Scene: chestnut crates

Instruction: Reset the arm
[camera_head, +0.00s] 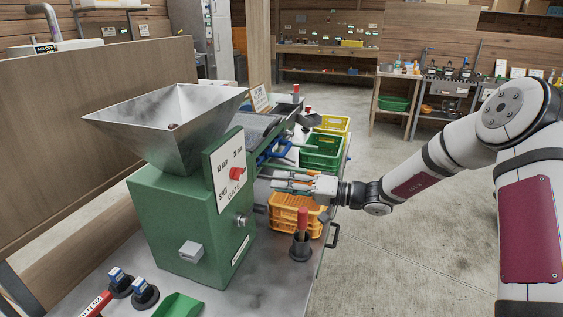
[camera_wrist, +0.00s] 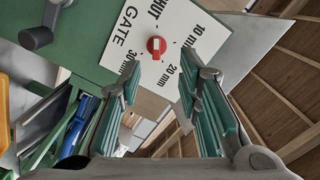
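My gripper (camera_head: 276,181) is held out beside the green machine, above the orange crate (camera_head: 296,222), at the end of my extended arm. In the wrist view my gripper (camera_wrist: 159,82) shows two teal-padded fingers standing apart with nothing between them. Beyond the fingertips is the machine's white gate panel (camera_wrist: 120,38) with a red knob (camera_wrist: 156,45). The panel (camera_head: 224,190) also shows in the head view, left of the gripper. The fingers appear apart from the knob.
The green machine (camera_head: 170,225) carries a metal hopper (camera_head: 160,120). A red-handled tool stands in a dark holder (camera_head: 301,246) near the bench edge. Green (camera_head: 322,152) and yellow (camera_head: 335,123) crates stand behind the orange one. Floor right of the bench is clear.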

